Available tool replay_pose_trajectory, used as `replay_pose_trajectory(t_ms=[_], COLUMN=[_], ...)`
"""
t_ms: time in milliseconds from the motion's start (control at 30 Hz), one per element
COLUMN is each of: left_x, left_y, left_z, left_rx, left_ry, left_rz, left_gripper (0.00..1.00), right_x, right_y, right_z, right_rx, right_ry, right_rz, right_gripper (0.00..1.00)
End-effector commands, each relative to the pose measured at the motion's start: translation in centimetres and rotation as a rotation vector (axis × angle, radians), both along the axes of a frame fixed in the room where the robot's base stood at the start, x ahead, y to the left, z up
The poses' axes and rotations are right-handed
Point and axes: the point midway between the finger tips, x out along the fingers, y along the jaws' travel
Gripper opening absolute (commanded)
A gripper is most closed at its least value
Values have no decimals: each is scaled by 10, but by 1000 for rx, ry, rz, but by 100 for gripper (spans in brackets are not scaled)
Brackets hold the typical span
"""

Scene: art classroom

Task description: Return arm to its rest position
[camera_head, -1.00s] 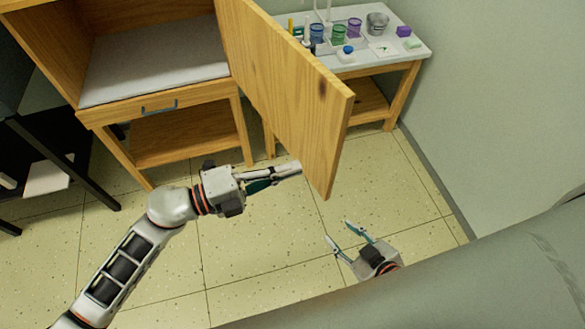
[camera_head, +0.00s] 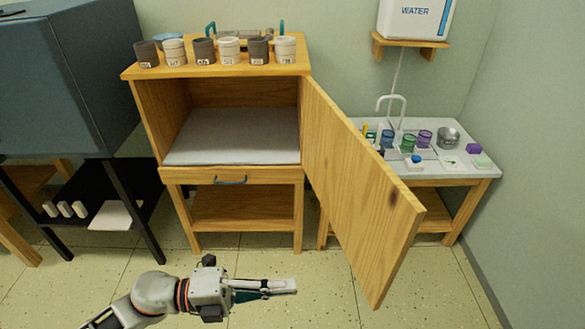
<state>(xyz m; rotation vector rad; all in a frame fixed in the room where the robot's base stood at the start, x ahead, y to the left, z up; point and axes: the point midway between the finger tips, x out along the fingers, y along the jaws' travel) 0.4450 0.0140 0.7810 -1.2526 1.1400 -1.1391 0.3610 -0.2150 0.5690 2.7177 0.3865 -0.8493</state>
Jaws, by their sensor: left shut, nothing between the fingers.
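My left arm comes in from the lower left in the head view. My left gripper (camera_head: 292,288) is shut and empty, with its fingers pointing right. It is held over the floor, left of the lower edge of the open wooden cabinet door (camera_head: 365,190), with a visible gap between them. My right gripper is out of the view.
The wooden cabinet (camera_head: 215,178) stands open and its compartment is empty; a row of cups (camera_head: 229,50) stands on top. A sink table (camera_head: 470,172) with colored cups stands at the right. A dark blue box on legs (camera_head: 70,80) is at the left. Floor (camera_head: 290,262) is clear in front.

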Motion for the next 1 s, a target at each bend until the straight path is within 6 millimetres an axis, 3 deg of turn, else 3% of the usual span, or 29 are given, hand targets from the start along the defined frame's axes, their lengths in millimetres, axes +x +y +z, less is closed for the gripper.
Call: replay_pose_trajectory(t_ms=[133,267,367,467,567,667,800,900,1000], left_x=[1,12,29,44,50,42,0,-37,-67], left_y=[-1,-1,12,37,70,105,150,170,181], left_z=[6,28,43,41,20,-16,-80,-117,-141], left_rx=[-25,-135,-259,-374,-464,-528,-578,-586,-584], left_ry=[18,111,248,426,622,835,1144,1320,1439], left_rz=[24,147,316,508,702,895,1148,1275,1357], left_gripper=[0,0,0,0,0,0,0,0,0], right_x=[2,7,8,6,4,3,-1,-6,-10], right_y=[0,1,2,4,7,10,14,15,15], right_z=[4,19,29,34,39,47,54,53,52], right_rx=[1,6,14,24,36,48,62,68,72], right_ry=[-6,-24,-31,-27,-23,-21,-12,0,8], right_rz=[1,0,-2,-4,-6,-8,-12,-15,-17], right_gripper=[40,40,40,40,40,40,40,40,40])
